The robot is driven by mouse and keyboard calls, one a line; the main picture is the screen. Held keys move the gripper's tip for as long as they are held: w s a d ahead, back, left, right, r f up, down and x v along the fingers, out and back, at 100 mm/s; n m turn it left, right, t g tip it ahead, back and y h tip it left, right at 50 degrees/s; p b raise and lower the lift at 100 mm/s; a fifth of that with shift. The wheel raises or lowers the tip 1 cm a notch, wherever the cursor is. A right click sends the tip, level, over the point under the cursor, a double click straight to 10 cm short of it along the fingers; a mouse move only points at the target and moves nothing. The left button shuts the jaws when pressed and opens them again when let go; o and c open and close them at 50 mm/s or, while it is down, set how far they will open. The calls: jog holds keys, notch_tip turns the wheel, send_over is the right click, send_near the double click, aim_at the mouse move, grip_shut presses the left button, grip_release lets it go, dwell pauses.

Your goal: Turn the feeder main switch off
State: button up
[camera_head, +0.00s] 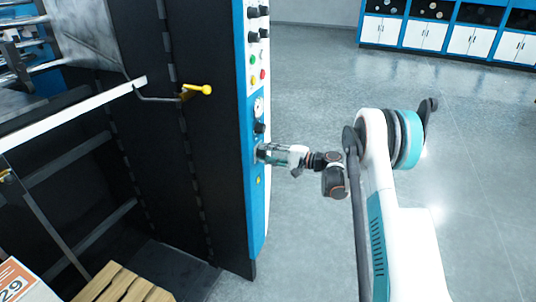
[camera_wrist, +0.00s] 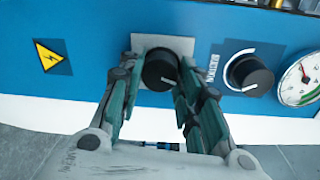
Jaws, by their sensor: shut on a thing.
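The feeder main switch looks to be the black rotary knob (camera_wrist: 160,70) on a grey plate on the blue panel, in the wrist view. My gripper (camera_wrist: 158,84) is shut on this knob, with one finger on each side of it. Its lower part is partly hidden between the fingers. I cannot read a pointer or mark on the knob.
Beside it sit another black knob (camera_wrist: 248,75) with a white arc, a gauge (camera_wrist: 300,80) and a yellow warning sign (camera_wrist: 51,57). A yellow-handled lever (camera_head: 200,89) sticks out at the left. Open floor (camera_head: 310,240) lies right of the machine.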

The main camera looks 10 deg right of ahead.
jog(key=shift+n, duration=1.8)
jog(key=o, duration=1)
jog(key=shift+o, duration=0.2)
jog(key=v, duration=1.2)
jog(key=shift+s, duration=0.15)
jog(key=shift+a, duration=0.1)
